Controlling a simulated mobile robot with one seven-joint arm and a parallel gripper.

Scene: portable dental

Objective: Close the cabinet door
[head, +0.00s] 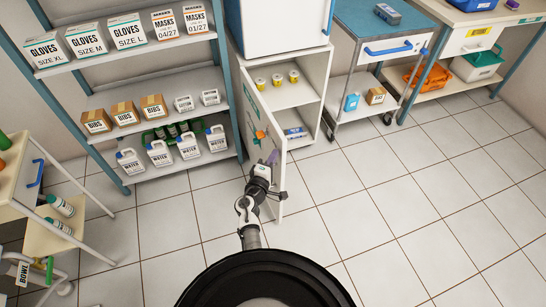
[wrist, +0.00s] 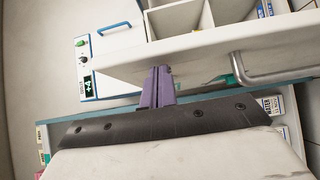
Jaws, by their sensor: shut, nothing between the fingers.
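The white cabinet (head: 313,100) has its lower door (head: 278,180) standing open, swung out from the left side of the cabinet front. The inner shelves show. My gripper (head: 272,157) is at the outer side of the door, near its free edge. In the wrist view the purple fingers (wrist: 158,84) are together and empty. Their tips reach the door's face (wrist: 190,58); I cannot tell for certain whether they touch it. A grey bar handle (wrist: 265,76) is on that face, right of the fingers.
A shelf rack (head: 160,165) with jugs and boxes stands left of the door. Small yellow-labelled jars (head: 277,80) sit inside the cabinet. A blue-topped cart (head: 360,50) stands to the right. The tiled floor (head: 390,210) at right is clear.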

